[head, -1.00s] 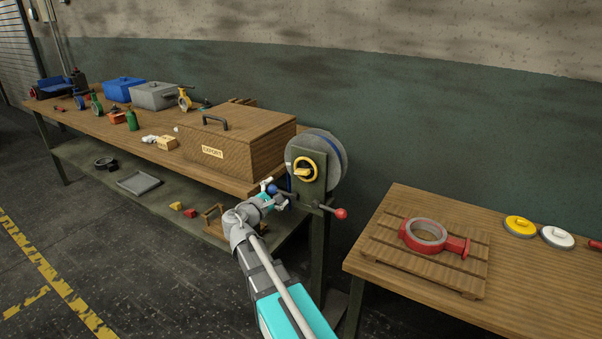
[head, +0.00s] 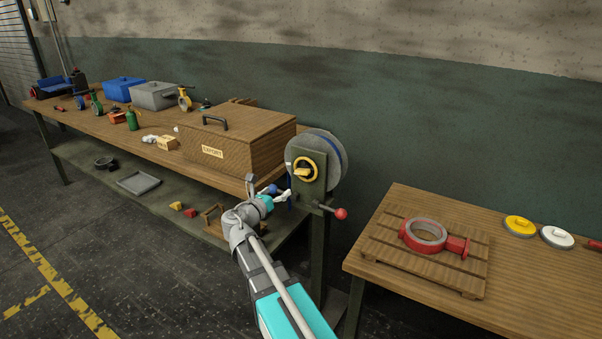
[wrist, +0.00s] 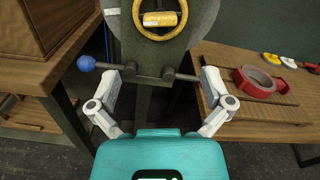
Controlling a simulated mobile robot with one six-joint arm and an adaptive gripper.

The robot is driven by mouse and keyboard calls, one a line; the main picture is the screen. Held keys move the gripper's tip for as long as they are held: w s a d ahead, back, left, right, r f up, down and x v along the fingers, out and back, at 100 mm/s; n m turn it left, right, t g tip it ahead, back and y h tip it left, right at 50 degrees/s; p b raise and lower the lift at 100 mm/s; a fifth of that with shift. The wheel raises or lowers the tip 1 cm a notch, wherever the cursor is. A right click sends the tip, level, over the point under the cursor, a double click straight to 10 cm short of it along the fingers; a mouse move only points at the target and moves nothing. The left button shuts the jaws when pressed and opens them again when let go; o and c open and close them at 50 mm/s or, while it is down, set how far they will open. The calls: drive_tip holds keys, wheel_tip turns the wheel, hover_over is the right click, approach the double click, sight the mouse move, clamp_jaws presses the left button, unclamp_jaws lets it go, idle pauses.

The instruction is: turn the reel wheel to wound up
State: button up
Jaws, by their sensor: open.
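The reel (head: 328,146) is a grey drum with a blue band on a dark green post. Its yellow wheel (head: 305,169) faces me; in the wrist view the wheel (wrist: 137,22) is cut off by the top edge. Below it, a rod with a blue ball (wrist: 86,63) points left and another rod points right; its red ball (head: 341,213) shows in the head view. My gripper (head: 267,191) is open and empty, in front of the post and below the wheel. In the wrist view its fingers (wrist: 170,76) straddle the post's lower part, apart from the wheel.
A brown wooden box (head: 245,140) sits on the left bench, close to the reel. A pallet (head: 380,250) with a red ring casting (head: 424,234) is on the right table. Yellow (head: 520,226) and white (head: 557,237) discs lie beyond it. A gap separates the two tables.

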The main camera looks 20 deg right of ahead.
sight(300, 172)
drive_tip(key=shift+d, duration=0.1)
idle(0.3)
drive_tip(key=x, duration=1.3)
drive_tip(key=shift+w+d, duration=0.2)
drive_tip(key=shift+w, duration=0.05)
drive_tip(key=c, duration=1)
drive_tip(key=shift+m, duration=0.4)
